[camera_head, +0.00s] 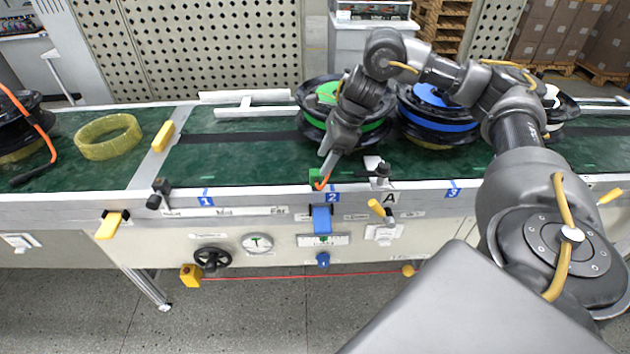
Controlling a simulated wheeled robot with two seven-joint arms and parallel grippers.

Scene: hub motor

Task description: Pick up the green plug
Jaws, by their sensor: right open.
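A small green plug (314,176) is at the conveyor's front rail, just above the label "2". A short orange cable piece (322,184) shows beside it. My right gripper (326,164) reaches down from the right and is open. Its fingertips are very close to the plug, at its upper right; I cannot tell whether they touch it. The fingers partly cover the area around the plug. My left gripper is not in view.
Behind my right gripper are a black hub with green (372,126) and a black hub with blue (432,102). A yellow ring (108,138) lies on the belt at left. Yellow levers (376,208) and a small black fixture (382,171) stand along the front rail.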

